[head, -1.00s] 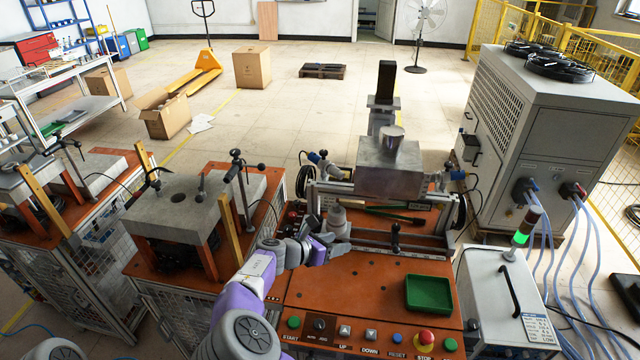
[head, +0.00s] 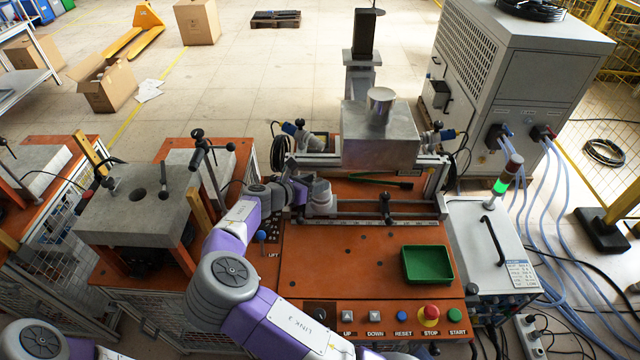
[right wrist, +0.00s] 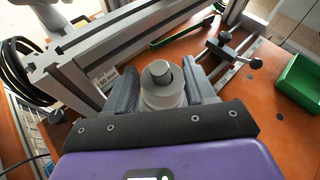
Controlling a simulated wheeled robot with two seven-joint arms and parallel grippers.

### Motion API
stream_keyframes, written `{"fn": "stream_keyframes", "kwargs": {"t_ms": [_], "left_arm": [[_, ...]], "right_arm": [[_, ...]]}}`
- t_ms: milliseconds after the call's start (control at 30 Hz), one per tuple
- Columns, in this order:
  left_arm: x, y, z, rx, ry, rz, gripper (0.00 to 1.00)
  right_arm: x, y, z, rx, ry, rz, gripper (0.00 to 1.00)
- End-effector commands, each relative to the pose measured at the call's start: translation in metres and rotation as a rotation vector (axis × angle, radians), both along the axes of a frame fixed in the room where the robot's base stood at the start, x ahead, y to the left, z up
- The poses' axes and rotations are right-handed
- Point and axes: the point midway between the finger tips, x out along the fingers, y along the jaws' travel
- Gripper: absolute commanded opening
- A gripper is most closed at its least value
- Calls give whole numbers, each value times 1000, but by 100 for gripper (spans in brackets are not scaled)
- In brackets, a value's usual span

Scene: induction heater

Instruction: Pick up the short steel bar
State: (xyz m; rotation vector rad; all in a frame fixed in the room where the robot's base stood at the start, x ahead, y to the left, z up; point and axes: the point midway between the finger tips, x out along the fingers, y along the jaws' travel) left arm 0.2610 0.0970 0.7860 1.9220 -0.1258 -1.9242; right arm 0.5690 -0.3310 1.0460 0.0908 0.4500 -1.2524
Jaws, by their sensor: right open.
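A short upright grey steel piece, stepped with a narrower round top, is the likely short steel bar (right wrist: 162,88) in the right wrist view. It stands between the two fingers of my right gripper (right wrist: 160,82). The fingers are apart, one on each side, and I cannot tell whether they touch it. In the head view my right gripper (head: 312,190) is at the left end of the orange bench's rail, and mostly hides the piece. My left gripper is not in view.
A green tray (head: 428,265) sits on the orange bench (head: 340,270) at right. A clamp rail (head: 375,221) crosses the bench beside the gripper. Behind it stands a grey block (head: 380,140) with a steel cylinder on top. Control buttons line the front edge.

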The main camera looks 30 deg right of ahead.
Motion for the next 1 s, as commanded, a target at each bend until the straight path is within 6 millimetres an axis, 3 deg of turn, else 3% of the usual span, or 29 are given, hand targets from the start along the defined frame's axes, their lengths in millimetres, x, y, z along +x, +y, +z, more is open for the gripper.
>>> {"fn": "stream_keyframes", "kwargs": {"t_ms": [267, 633, 1000], "left_arm": [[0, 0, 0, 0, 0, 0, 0], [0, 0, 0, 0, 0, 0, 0], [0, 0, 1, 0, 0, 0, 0]], "right_arm": [[2, -3, -1, 1, -1, 2, 55], [1, -3, -1, 1, -1, 2, 0], [2, -3, 7, 1, -2, 1, 0]]}}
